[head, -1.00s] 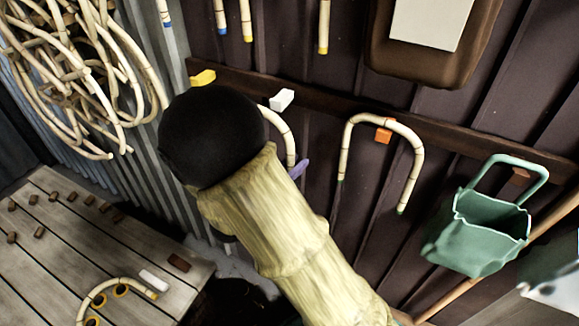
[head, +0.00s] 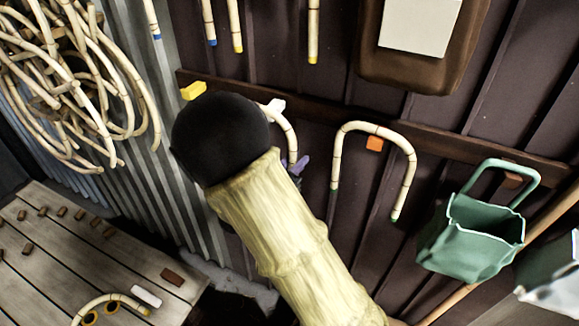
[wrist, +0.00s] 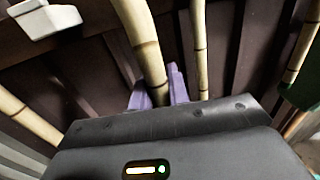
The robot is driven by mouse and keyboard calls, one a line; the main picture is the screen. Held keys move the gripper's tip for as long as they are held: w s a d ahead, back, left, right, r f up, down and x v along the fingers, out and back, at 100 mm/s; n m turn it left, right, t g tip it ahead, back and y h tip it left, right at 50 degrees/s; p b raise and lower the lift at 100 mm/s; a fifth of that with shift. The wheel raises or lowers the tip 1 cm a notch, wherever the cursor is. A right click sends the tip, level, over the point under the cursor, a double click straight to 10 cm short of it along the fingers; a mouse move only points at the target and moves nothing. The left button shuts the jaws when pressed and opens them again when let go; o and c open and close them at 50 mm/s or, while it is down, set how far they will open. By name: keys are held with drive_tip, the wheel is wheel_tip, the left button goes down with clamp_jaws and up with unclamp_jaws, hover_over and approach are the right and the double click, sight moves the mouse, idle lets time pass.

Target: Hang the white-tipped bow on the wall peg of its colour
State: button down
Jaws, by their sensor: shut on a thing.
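My gripper (head: 297,165) has purple fingers and is mostly hidden behind my arm in the head view. In the wrist view the fingers (wrist: 160,88) are shut around one leg of a pale rattan bow (wrist: 145,45). The bow's upper curve (head: 288,124) shows just right of my dark wrist in the head view; its tip colour is hidden. The white peg (head: 279,104) is on the wall rail, close to or overlapped by the bow's curve. In the wrist view the white peg (wrist: 45,18) is at upper left, left of the held leg. I cannot tell whether they touch.
A green-tipped bow (head: 409,170) hangs around the orange peg (head: 375,143) to the right. A yellow peg (head: 193,90) is left on the rail (head: 325,115). A green basket (head: 470,235) hangs further right. A slatted bench (head: 60,255) is lower left, with rattan coils (head: 90,80) above.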

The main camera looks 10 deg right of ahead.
drive_tip(key=shift+w+d+f+b, duration=0.2)
drive_tip(key=shift+w+d, duration=0.3)
drive_tip(key=shift+w, duration=0.2)
drive_tip(key=shift+w+d+f+b, duration=0.2)
drive_tip(key=shift+w+d, duration=0.3)
drive_tip(key=shift+w, duration=0.25)
drive_tip(key=shift+w+d+f+b, duration=0.2)
drive_tip(key=shift+w+d, duration=0.3)
drive_tip(key=shift+w, duration=0.2)
drive_tip(key=c, duration=1.3)
unclamp_jaws()
drive_tip(key=shift+o, duration=0.2)
drive_tip(key=b+v, duration=0.4)
drive_tip(key=v, duration=1.3)
drive_tip(key=shift+s+a, duration=0.2)
drive_tip(key=shift+s, duration=0.1)
